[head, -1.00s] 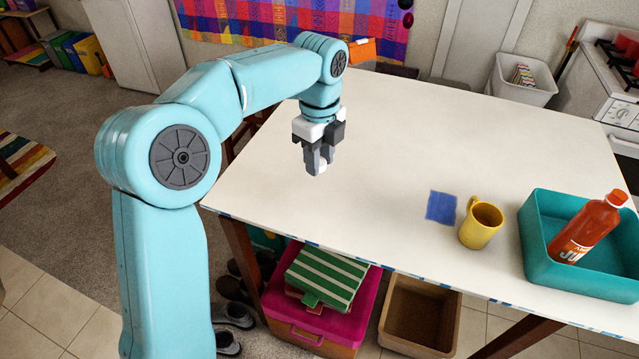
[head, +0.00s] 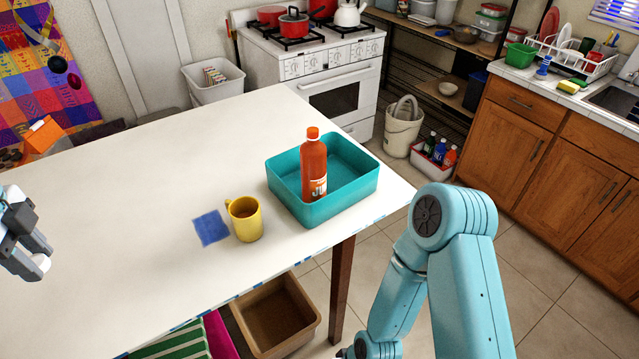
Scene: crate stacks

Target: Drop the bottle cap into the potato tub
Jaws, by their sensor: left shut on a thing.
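My left gripper (head: 30,268) is at the left edge of the head view, above the white table, partly cut off by the frame. It is shut on a small pale thing that I take for the bottle cap; the fingers mostly hide it. I see no potatoes in any container. A brown tub (head: 309,327) stands on the floor under the table's front edge and looks empty; I cannot tell whether it is the potato tub. My right arm hangs at the lower right, and its gripper is out of view.
On the table (head: 130,215) are a teal tray (head: 345,200) with an orange juice bottle (head: 313,165), a yellow mug (head: 247,222) and a blue cloth (head: 210,228). A beige bucket (head: 400,137) and a crate of bottles (head: 431,168) stand on the floor beyond.

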